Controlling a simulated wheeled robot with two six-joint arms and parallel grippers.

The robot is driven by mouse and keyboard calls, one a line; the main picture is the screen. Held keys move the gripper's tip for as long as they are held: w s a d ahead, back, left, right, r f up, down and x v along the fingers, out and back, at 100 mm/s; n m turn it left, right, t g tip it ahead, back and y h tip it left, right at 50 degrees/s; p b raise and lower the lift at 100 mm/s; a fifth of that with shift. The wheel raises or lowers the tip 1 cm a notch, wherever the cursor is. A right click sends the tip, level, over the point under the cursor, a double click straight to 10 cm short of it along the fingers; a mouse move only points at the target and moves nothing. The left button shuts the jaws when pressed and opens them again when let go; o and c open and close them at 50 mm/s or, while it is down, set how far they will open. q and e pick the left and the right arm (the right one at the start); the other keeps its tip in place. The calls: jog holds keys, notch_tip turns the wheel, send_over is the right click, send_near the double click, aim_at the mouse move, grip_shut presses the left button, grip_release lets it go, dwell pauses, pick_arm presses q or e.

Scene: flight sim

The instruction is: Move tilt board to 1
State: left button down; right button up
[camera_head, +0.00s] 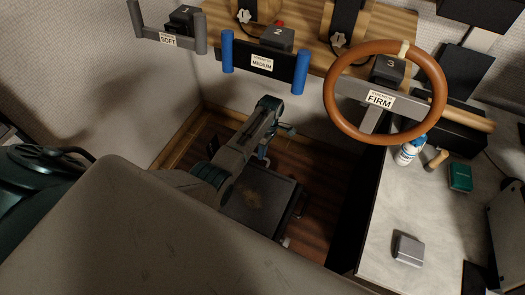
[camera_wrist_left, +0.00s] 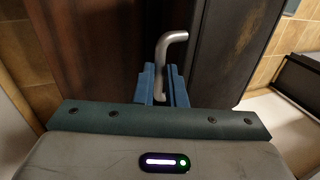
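A dark flat board (camera_head: 262,205) with a worn brown patch lies low near the wooden floor; I take it to be the tilt board, but no position mark on it is legible. My left gripper (camera_head: 263,157) reaches down beside its far edge. In the left wrist view, the blue fingers of this gripper (camera_wrist_left: 161,88) stand close on both sides of a bent metal handle (camera_wrist_left: 173,38) and appear shut on it. My right gripper is not in view.
Above, a wooden shelf holds yokes numbered 1 (camera_head: 170,38), 2 (camera_head: 265,62) and 3, the last with a brown wheel (camera_head: 330,105). A grey desk (camera_head: 385,225) at right carries a bottle (camera_head: 409,151), a green box (camera_head: 460,178) and a grey box (camera_head: 408,250).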

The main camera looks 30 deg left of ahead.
pick_arm(q)
jog(key=f+b, duration=0.1)
jog(key=w+f+b, duration=0.1)
jog(key=f, duration=0.1)
jog(key=shift+w+f, duration=0.15)
jog(key=c, duration=1.5)
grip_release()
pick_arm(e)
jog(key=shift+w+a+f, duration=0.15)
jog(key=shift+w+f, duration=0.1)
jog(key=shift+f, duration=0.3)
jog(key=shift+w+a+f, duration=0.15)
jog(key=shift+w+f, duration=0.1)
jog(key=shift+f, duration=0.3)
pick_arm(q)
jog(key=v, duration=1)
jog(key=shift+r, duration=0.35)
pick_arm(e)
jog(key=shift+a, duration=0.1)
